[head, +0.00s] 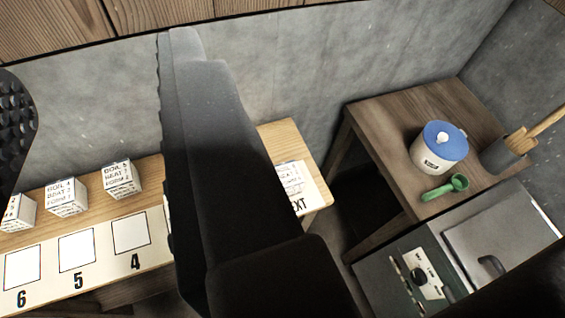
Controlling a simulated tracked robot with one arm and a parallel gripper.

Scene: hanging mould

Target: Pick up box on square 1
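The dark finger of my gripper (98,70) fills the middle of the view, and a studded finger pad shows at the left edge. The fingers are wide apart with nothing held between them. Square 1 is not visible; the strip to the right of square 4 (131,233) is mostly hidden behind my finger. A white printed box (289,178) shows partly just right of the finger, beside the letters "EXT". I cannot tell which square it belongs to. Other white printed boxes (122,179) stand behind squares 4, 5 (77,253) and 6 (22,269).
The wooden bench (275,135) stands against a grey wall. To the right, a darker table (385,115) carries a blue-lidded white tub (438,148), a green scoop (445,188) and a grey holder (500,156) with a wooden-handled tool. A grey-green appliance (425,270) is at lower right.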

